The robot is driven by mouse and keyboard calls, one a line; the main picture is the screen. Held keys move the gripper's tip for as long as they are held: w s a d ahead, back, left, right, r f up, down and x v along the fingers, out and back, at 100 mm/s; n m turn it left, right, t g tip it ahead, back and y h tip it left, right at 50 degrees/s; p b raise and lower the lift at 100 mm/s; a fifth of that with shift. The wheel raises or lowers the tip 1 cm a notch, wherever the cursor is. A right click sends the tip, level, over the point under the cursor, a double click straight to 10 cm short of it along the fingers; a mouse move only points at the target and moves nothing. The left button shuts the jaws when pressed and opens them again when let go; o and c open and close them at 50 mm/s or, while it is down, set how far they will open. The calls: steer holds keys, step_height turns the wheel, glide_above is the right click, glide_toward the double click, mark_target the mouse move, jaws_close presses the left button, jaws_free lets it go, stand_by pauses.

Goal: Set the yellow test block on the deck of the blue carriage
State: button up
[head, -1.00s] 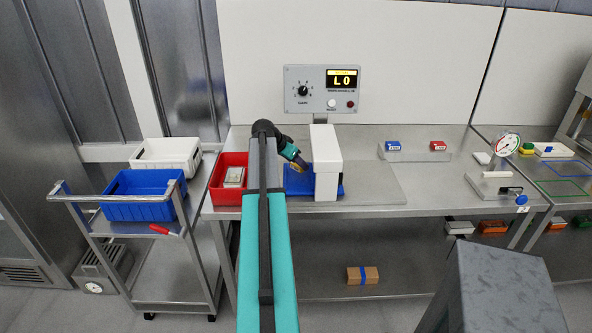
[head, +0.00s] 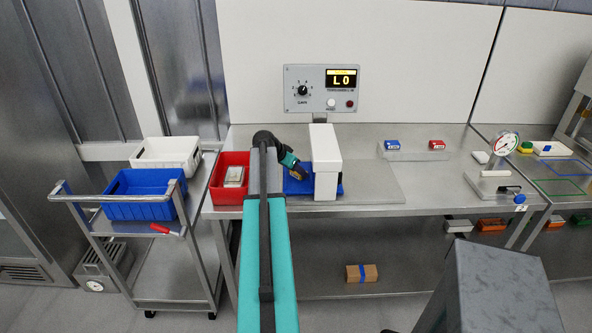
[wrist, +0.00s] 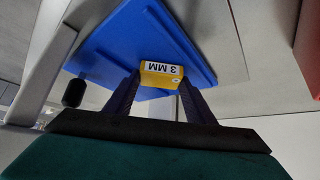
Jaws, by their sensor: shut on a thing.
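The yellow test block (wrist: 158,80), marked "3 MM", is between the fingertips of my gripper (wrist: 160,88) in the wrist view. My gripper is shut on it. The blue carriage (wrist: 120,45) is a flat blue plate right behind the block in that view; I cannot tell whether the block touches its deck. In the head view my gripper (head: 302,173) points down over the blue carriage (head: 297,189), just left of the white housing (head: 325,160). The block is too small and dark to make out clearly there. The housing and my arm hide part of the carriage.
A red bin (head: 229,192) with a pale item stands left of my arm. A grey panel (head: 320,89) reading "L0" is on the wall behind. Blue (head: 392,145) and red (head: 437,145) blocks sit on a rack further right. The bench between is clear.

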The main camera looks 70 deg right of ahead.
steer(key=shift+f, duration=0.15)
steer(key=o, duration=1.2)
steer(key=shift+c, duration=0.2)
steer(key=shift+r, duration=0.2)
steer(key=b+v, duration=0.3)
steer(key=v, duration=0.9)
steer(key=shift+w, duration=0.1)
